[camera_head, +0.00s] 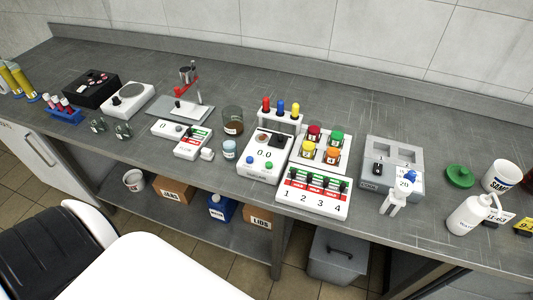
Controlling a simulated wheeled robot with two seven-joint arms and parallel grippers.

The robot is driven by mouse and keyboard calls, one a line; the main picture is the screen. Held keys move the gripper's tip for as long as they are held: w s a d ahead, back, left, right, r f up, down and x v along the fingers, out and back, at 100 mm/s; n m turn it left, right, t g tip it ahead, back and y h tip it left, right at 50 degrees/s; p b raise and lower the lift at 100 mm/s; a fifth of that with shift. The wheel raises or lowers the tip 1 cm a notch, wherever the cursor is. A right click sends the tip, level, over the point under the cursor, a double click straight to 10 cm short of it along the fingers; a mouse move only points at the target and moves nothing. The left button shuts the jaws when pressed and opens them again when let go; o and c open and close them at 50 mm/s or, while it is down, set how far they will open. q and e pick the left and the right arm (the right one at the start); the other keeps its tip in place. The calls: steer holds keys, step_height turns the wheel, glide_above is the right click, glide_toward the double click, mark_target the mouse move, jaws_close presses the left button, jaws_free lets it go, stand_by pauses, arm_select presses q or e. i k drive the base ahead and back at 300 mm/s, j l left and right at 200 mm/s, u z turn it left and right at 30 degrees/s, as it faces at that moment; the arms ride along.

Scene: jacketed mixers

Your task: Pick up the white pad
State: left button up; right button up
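No separate plain white pad can be told apart for certain. Several flat white units stand on the grey bench. One is a white panel (181,138) marked 0 with red and green labels, left of centre. In front is a white switch panel (312,192) numbered 1 to 4. A small white block (207,154) sits by the first panel's right end. Neither gripper is in view.
A stand with a red clamp (187,85), a beaker of brown material (232,121) and a blue-filled jar (229,149) stand nearby. A grey unit (405,150), green lid (460,176), white cup (501,177) and pump bottle (467,215) are right. The bench's back strip is clear.

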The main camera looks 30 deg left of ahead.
mark_target(207, 154)
steer(key=u, duration=1.55)
